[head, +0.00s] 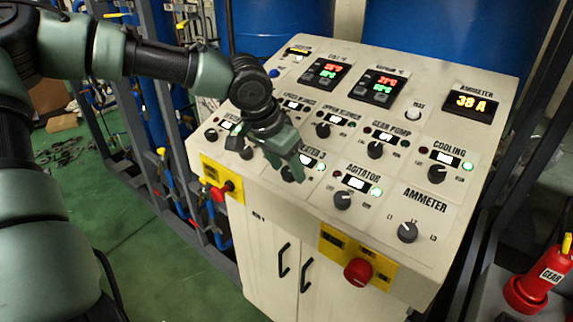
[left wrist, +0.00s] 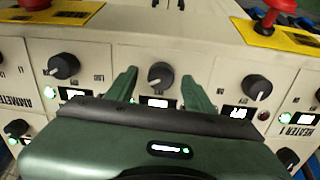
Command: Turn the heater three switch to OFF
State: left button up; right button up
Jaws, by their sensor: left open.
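The heater three switch (head: 291,174) is a black rotary knob on the sloped cream panel. In the head view it is mostly covered by my left gripper (head: 288,158), and its label is partly hidden. In the left wrist view the knob (left wrist: 160,75) shows between the two green fingertips of my left gripper (left wrist: 159,82). The fingers are open, one on each side, with a gap to the knob. I cannot tell the knob's exact setting. A small lit display (left wrist: 155,102) sits beside it. My right gripper is not in view.
The agitator knob (head: 342,200) and the heater two knob (left wrist: 257,88) flank the switch. Red stop buttons on yellow plates, one being (head: 357,272), stick out of the front face. The ammeter display (head: 470,103) reads 38 A. Blue tanks (head: 455,40) stand behind.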

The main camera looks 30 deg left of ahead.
pick_arm(q)
jog(key=shift+f, duration=0.2)
grip_shut()
jog(key=shift+n, duration=0.4)
jog(key=n+b, duration=0.1)
jog(key=n, duration=0.4)
jog(key=shift+n, duration=0.4)
jog(key=n+b, duration=0.2)
jog(key=n, duration=0.3)
jog(key=shift+r+n, duration=0.1)
jog(key=shift+n, duration=0.3)
grip_release()
